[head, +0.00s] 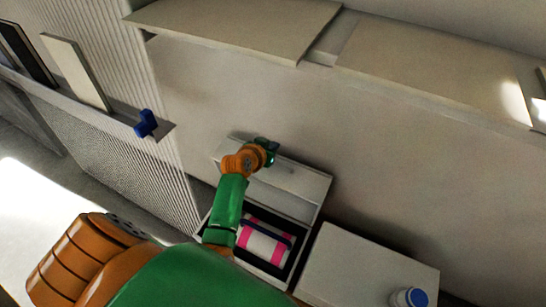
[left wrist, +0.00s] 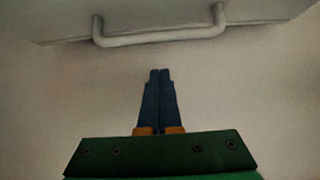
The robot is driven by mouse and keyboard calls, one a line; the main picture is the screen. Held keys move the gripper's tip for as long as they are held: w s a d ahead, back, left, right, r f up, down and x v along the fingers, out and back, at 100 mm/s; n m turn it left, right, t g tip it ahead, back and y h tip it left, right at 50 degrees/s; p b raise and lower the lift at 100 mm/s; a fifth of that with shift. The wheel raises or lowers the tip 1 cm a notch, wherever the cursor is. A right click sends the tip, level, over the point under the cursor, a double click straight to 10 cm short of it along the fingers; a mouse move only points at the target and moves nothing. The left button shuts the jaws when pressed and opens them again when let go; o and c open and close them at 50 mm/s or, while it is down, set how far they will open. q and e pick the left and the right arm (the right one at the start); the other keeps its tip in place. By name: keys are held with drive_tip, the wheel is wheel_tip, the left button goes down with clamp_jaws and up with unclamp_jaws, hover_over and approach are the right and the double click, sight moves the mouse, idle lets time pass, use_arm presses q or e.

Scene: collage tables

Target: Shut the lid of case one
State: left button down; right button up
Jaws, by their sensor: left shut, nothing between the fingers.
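An open case (head: 306,222) stands low against the wall, with its pale lid (head: 295,184) raised at the back. No label shows on it. Inside its dark interior lies a white and pink item (head: 265,242), partly hidden by my arm. My left gripper (head: 270,152) is at the upper part of the raised lid, and it is shut and empty. In the left wrist view its blue fingers (left wrist: 160,72) are together, pointing toward a pale bar handle (left wrist: 160,38), with a gap visible between them. I cannot tell whether the gripper touches the lid. My right gripper is not in view.
A closed pale box (head: 350,262) stands right of the case, with a white jar with a blue cap (head: 412,297) near it. Pale cabinets (head: 240,25) hang above. A ledge at left holds a blue object (head: 146,124) and upright panels (head: 75,72).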

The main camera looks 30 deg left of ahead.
sight(271, 180)
use_arm(q)
drive_tip(key=b+x, duration=0.1)
drive_tip(key=x, duration=0.3)
drive_tip(key=shift+d+f, duration=0.1)
drive_tip(key=shift+f, duration=0.1)
drive_tip(key=s+p, duration=0.1)
drive_tip(key=s, duration=0.2)
drive_tip(key=shift+s+f, duration=0.15)
drive_tip(key=shift+s, duration=0.15)
drive_tip(key=shift+s+d, duration=0.1)
drive_tip(key=shift+s, duration=0.15)
drive_tip(key=shift+f, duration=0.15)
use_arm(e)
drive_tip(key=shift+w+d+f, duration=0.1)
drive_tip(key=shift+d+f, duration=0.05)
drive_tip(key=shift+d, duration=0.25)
